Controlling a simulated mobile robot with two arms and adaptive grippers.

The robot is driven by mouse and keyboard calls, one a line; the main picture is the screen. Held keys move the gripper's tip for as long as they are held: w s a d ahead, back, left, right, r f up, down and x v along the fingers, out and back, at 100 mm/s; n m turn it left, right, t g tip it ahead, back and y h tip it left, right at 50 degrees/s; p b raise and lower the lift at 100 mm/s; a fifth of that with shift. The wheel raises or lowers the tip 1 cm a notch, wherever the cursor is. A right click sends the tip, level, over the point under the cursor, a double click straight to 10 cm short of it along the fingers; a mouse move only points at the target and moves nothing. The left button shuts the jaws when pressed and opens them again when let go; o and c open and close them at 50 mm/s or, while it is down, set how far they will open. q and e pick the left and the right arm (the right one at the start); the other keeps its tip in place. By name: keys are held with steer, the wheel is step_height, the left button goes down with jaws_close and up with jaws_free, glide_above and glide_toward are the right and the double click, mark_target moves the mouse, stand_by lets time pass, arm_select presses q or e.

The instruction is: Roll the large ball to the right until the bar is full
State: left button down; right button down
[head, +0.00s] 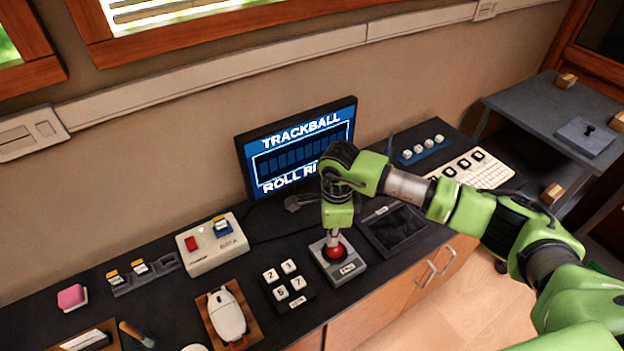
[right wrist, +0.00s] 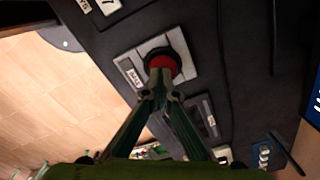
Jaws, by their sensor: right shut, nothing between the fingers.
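The large red ball (head: 335,252) sits in a dark ring on a grey base (head: 347,271) on the dark desktop. It also shows in the right wrist view (right wrist: 162,62), just past the fingertips. My right gripper (head: 333,238) points down at the ball, its fingers shut and empty (right wrist: 160,90). The tips overlap the ball's edge in the picture; I cannot tell whether they touch it. A monitor (head: 258,180) reads "TRACKBALL" and "ROLL RI", the rest hidden by my right arm. Its bar (head: 285,158) shows only dark segments in the visible part. My left gripper is not in view.
A number-key pad (head: 287,285) stands left of the base and a dark flat pad (head: 394,228) right of it. A white mouse (head: 228,316), a white box (head: 212,246) and a keyboard (head: 490,172) share the desk. A blue strip with white knobs (head: 422,151) lies behind.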

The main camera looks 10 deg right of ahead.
mark_target(339, 244)
steer(key=shift+f+b, duration=1)
stand_by(0.7)
steer(key=shift+w+d+b, duration=0.2)
steer(key=shift+d+b, duration=0.35)
steer(key=shift+b, duration=0.1)
steer(key=shift+w+d+b, duration=0.15)
steer(key=shift+d+b, duration=0.35)
steer(key=shift+b, duration=0.1)
steer(key=shift+r, duration=0.15)
stand_by(0.6)
steer(key=shift+r, duration=0.6)
steer(key=shift+a, duration=0.1)
steer(key=shift+s+a, duration=0.2)
steer(key=shift+a, duration=0.3)
steer(key=shift+s+a, duration=0.15)
steer(key=shift+a, duration=0.3)
steer(key=shift+f+b, duration=0.55)
steer(key=shift+f, duration=0.2)
steer(key=shift+w+d+b, duration=0.2)
steer(key=shift+d+b, duration=0.5)
steer(key=shift+b, duration=0.15)
